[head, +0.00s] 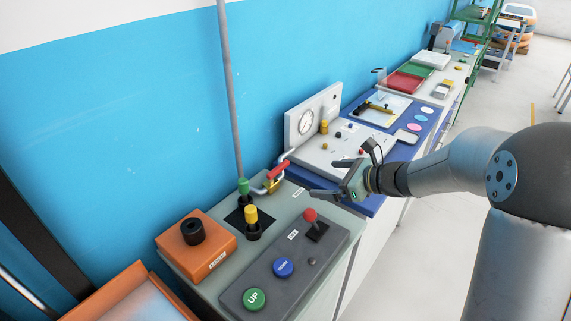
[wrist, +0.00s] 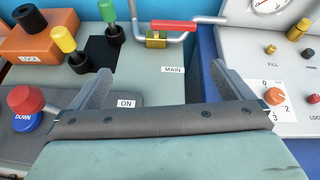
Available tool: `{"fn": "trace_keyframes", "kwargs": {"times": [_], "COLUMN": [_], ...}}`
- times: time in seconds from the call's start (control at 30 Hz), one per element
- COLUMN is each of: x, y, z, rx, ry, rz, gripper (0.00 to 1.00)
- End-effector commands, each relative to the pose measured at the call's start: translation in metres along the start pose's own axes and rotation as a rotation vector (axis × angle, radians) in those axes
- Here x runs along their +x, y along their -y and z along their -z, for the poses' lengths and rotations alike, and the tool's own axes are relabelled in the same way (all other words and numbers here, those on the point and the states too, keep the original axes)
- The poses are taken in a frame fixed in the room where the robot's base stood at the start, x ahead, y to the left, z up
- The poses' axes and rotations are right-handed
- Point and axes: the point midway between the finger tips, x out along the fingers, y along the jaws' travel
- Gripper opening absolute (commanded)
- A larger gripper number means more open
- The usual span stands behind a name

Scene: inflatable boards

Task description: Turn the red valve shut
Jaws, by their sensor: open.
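The red valve is a red lever handle (head: 278,170) over a brass valve body (head: 270,185) on a grey pipe. In the wrist view the red handle (wrist: 174,26) lies crosswise, roughly in line with the pipe, above the brass body (wrist: 156,40) and a MAIN label (wrist: 173,70). My gripper (head: 325,179) is open and empty, to the right of the valve and apart from it. In the wrist view my gripper (wrist: 163,82) has its two fingers spread wide, with the valve ahead between their directions.
Near the valve stand a green lever (head: 243,187), a yellow lever (head: 251,216) and a red-knobbed lever (head: 309,215). A box with UP (head: 255,298) and DOWN (head: 283,267) buttons is in front. An orange LOCK box (head: 195,246) is left; a gauge panel (head: 318,125) stands behind.

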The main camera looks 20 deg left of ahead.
Motion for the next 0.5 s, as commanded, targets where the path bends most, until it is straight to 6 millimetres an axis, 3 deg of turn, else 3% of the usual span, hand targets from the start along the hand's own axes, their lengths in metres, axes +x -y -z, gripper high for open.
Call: {"fn": "trace_keyframes", "kwargs": {"times": [0.1, 0.27, 0.5], "x": [0.012, 0.027, 0.075], "y": [0.016, 0.021, 0.021], "z": [-0.003, -0.006, -0.009], "rx": [0.095, 0.119, 0.117], "ry": [0.049, 0.061, 0.058], "rz": [0.035, 0.043, 0.041], "gripper": [1.0, 1.0, 1.0]}}
